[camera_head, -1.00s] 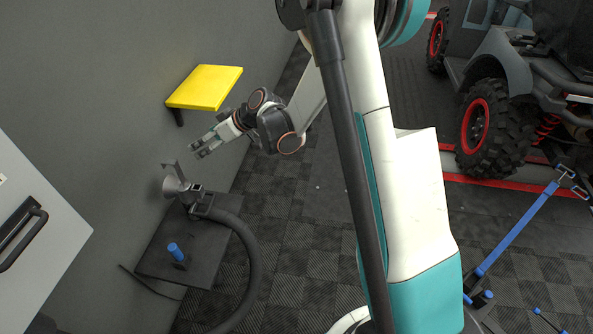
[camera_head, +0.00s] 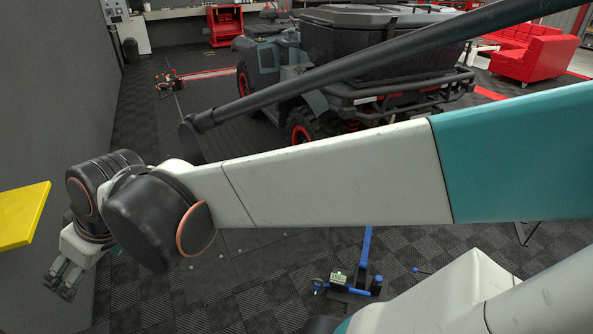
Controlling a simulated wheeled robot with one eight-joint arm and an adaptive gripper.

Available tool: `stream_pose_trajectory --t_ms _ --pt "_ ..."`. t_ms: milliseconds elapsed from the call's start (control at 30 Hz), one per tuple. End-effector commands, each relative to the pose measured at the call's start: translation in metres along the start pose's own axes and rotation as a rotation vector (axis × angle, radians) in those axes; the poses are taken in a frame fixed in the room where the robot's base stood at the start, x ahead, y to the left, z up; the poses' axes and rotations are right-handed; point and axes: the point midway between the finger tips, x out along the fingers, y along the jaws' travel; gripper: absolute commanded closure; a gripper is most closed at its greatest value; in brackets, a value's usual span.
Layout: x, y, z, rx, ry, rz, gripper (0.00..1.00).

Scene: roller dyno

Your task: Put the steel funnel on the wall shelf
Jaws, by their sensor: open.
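My gripper (camera_head: 62,280) is open, at the lower left, its fingers pointing down with nothing between them. It hangs to the right of and lower in the picture than a yellow shelf (camera_head: 22,213), apart from it. The shelf is cut off by the left edge, and its visible top is bare. I see no steel funnel in the current view.
My arm crosses the middle of the view. A dark off-road vehicle (camera_head: 380,45) with red wheel rims stands behind it. A blue stand (camera_head: 364,262) is on the dark tiled floor. A grey wall (camera_head: 52,100) rises at left; a red sofa (camera_head: 525,52) is far right.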

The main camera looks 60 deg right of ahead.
Motion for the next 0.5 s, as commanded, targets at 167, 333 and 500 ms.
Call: stream_pose_trajectory --t_ms 167,333,500 --pt "-0.03 0.007 0.045 0.055 0.0 0.08 0.22" --pt "-0.045 0.013 0.074 0.095 0.004 0.137 0.22" --pt "-0.051 0.017 0.087 0.112 0.009 0.163 0.22"
